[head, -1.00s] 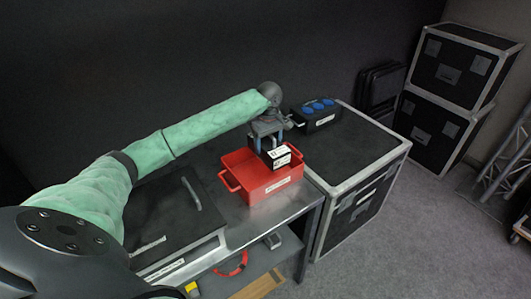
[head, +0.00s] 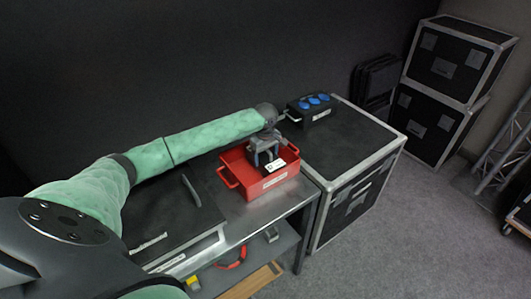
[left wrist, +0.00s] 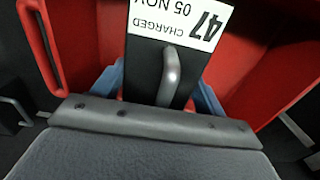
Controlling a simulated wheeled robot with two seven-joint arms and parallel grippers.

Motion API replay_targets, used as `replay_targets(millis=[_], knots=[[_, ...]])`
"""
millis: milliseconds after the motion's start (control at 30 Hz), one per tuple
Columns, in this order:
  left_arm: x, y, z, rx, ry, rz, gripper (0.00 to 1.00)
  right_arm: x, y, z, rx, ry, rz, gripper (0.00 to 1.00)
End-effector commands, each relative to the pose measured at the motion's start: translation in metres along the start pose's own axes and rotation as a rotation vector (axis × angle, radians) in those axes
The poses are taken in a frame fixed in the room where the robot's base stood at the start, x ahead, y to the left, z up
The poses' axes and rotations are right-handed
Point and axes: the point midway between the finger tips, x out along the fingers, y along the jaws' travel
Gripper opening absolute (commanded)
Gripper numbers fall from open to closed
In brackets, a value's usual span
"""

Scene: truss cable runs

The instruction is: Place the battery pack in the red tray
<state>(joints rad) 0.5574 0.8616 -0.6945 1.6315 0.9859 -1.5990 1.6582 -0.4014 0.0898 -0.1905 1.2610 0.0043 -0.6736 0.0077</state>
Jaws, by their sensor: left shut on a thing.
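The battery pack is a black block with a white label; in the head view its label (head: 276,166) shows inside the red tray's outline. The red tray (head: 265,184) stands on a metal table. My left gripper (head: 266,158) is over the tray with its blue fingers around the pack. In the left wrist view the pack (left wrist: 146,68) sits between the blue fingertips (left wrist: 160,88), its label reading "47 CHARGED 05 NOV", with a grey handle on it. The red tray (left wrist: 85,40) lies around and below it. Whether the pack touches the tray floor cannot be told. My right gripper is not in view.
A black case (head: 350,140) with metal edges stands right of the table, with a blue-socketed box (head: 312,107) on it. A black lidded case (head: 170,215) is left of the tray. A lower shelf (head: 245,255) holds small items. Stacked cases (head: 445,90) stand at back right.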

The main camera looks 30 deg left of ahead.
Motion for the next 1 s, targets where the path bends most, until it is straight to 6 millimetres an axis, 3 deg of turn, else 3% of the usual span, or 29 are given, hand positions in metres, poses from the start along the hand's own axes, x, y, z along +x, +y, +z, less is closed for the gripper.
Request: replay_targets(millis=[267,300,400,767,833,1000], knots=[[-0.001,0.001,-0.001,-0.001,0.001,0.002,0.11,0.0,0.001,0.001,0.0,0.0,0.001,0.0],[0.001,0.0,0.0,0.0,0.0,0.0,0.78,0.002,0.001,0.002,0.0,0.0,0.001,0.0],[0.001,0.0,0.0,0.0,0.0,0.0,0.94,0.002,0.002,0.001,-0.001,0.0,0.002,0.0],[0.0,0.0,0.0,0.0,0.0,0.0,0.94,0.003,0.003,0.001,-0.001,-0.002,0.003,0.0],[-0.005,0.001,0.0,0.0,0.0,0.001,0.94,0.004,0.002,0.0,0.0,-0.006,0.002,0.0],[-0.029,0.001,-0.001,-0.001,0.001,0.004,0.94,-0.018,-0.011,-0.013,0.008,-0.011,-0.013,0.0]])
